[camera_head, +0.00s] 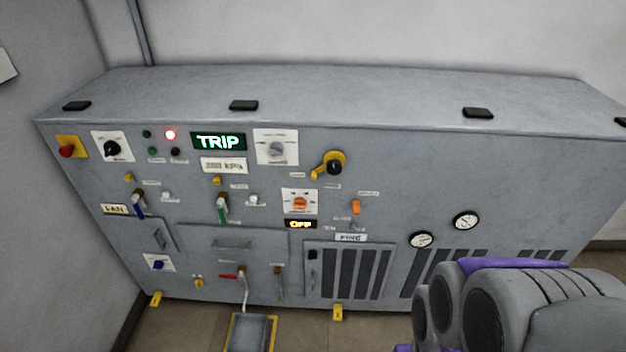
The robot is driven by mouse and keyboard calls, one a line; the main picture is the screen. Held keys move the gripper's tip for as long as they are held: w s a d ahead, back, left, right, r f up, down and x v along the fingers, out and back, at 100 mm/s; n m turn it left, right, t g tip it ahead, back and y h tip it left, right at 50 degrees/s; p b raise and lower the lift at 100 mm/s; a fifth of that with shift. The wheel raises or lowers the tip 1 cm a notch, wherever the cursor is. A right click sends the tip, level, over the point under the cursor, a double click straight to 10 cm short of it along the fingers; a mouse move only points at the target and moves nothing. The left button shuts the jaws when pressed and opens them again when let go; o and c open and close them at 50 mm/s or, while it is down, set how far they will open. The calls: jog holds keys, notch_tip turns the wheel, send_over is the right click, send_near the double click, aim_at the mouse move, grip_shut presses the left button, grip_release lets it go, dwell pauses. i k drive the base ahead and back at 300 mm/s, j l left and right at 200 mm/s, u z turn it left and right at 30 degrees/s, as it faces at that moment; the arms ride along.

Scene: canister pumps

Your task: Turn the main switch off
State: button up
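A wide grey control cabinet (400,180) stands against the wall and carries several switches. I cannot read which one is labelled main switch. A black rotary handle on a yellow plate (333,166) has a yellow lever pointing down-left. An orange rotary knob (300,204) sits on a white plate, above a lit display (300,224) reading "OFF". A black knob (112,149) and a grey knob (277,149) sit on white plates higher up. My grey and purple arm fills the lower right, apart from these switches. My gripper's fingertips do not show.
Two gauges (466,221) are at the right. The cabinet top is mostly clear.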

aim_at(112, 147)
jog(key=u, duration=1.6)
